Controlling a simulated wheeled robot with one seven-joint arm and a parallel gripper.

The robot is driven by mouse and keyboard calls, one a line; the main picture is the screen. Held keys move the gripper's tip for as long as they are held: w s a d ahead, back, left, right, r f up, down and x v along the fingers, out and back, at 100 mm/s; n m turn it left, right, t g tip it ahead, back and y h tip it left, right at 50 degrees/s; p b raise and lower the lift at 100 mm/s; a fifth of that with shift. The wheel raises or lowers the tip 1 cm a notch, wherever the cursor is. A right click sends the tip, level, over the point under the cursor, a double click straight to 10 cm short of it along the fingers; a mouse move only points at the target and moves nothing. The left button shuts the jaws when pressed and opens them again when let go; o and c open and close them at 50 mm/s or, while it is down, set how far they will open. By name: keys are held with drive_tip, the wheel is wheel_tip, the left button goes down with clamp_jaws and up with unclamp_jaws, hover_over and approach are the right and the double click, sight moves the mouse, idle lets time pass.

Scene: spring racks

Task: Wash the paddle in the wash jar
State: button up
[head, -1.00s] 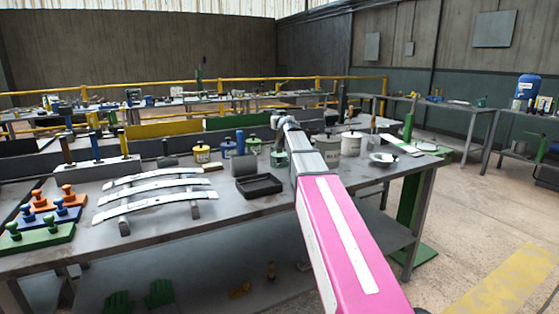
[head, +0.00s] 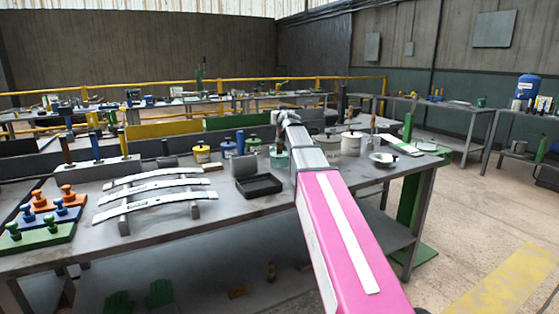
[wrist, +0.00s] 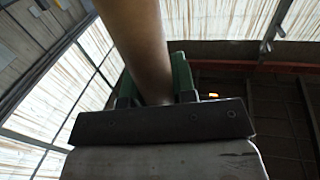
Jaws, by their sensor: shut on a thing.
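My gripper (wrist: 154,82) has its green fingers closed on a round brown wooden handle, which I take to be the paddle's (wrist: 136,40). The handle runs up out of the wrist view, and its far end is out of sight. In the head view my arm reaches over the bench, and the gripper is small and mostly hidden behind the wrist. A greenish glass jar (head: 279,160) stands just below the wrist. A grey jar (head: 326,149) is partly covered by my arm, and a white jar (head: 351,144) stands to its right. I cannot read which is the wash jar.
A black open box (head: 260,187) lies nearer. Curved white springs (head: 155,205) sit on a rack at left. A shallow dish (head: 382,158) is at right.

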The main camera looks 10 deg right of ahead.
drive_tip(key=shift+r, duration=2.7)
wheel_tip(320, 180, up, 6)
